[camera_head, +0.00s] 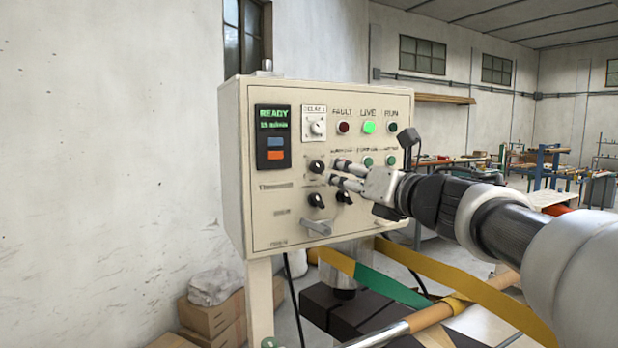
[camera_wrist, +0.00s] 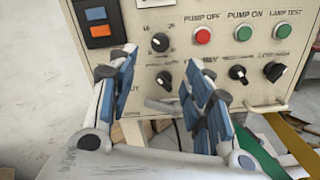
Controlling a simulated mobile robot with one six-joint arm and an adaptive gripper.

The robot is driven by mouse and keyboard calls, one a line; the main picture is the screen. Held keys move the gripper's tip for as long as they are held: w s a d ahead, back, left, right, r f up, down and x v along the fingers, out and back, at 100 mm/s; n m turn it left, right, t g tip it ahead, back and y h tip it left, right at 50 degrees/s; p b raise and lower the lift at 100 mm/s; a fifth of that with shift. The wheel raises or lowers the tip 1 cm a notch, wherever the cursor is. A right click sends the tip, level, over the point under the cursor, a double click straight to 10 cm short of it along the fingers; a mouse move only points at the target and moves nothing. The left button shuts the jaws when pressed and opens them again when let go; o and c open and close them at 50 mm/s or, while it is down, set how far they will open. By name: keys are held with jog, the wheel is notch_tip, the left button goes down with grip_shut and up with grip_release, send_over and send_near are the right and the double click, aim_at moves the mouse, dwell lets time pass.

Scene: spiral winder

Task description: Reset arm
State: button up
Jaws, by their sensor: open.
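My gripper (camera_head: 338,174) reaches in from the right toward the beige control panel (camera_head: 262,218), in front of its middle. In the wrist view its two blue-padded fingers (camera_wrist: 165,95) are spread apart with nothing between them. A black knob (camera_wrist: 160,42) and a second black knob (camera_wrist: 164,78) show above and between the fingers. Whether the fingers touch the panel, I cannot tell. The panel's display (camera_head: 273,118) reads READY in green, and the LIVE lamp (camera_head: 369,127) glows green. My gripper and wrist hide part of the panel's right side in the head view.
A grey lever handle (camera_head: 317,228) sticks out low on the panel. Yellow and green strips (camera_head: 390,287) and a roller (camera_head: 440,312) lie below. Cardboard boxes (camera_head: 212,318) stand at lower left. Workbenches are at the far right. The left wall side is clear.

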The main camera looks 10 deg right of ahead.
jog(key=s+d+f+m+g+h, duration=0.25)
jog(key=s+f+m+h, duration=0.4)
jog(key=m, duration=0.65)
jog(key=s+d+f+m+g+h, duration=0.25)
jog(key=s+f+m, duration=0.55)
jog(key=m, duration=0.4)
jog(key=s+a+f+m+g+y, duration=0.1)
jog(key=s+a+f+m+g, duration=0.2)
jog(key=s+f, duration=0.6)
jog(key=s+a+f+m+g+y, duration=0.2)
jog(key=s+a+f+m+g, duration=0.2)
jog(key=s+f+m, duration=0.3)
jog(key=s+a+f, duration=0.1)
jog(key=s+f, duration=0.2)
jog(key=s, duration=0.2)
jog(key=shift+s+a+f+m+g, duration=0.2)
jog(key=shift+f+m+g, duration=0.1)
jog(key=shift+m, duration=0.1)
jog(key=shift+r, duration=0.1)
jog(key=shift+c, duration=0.3)
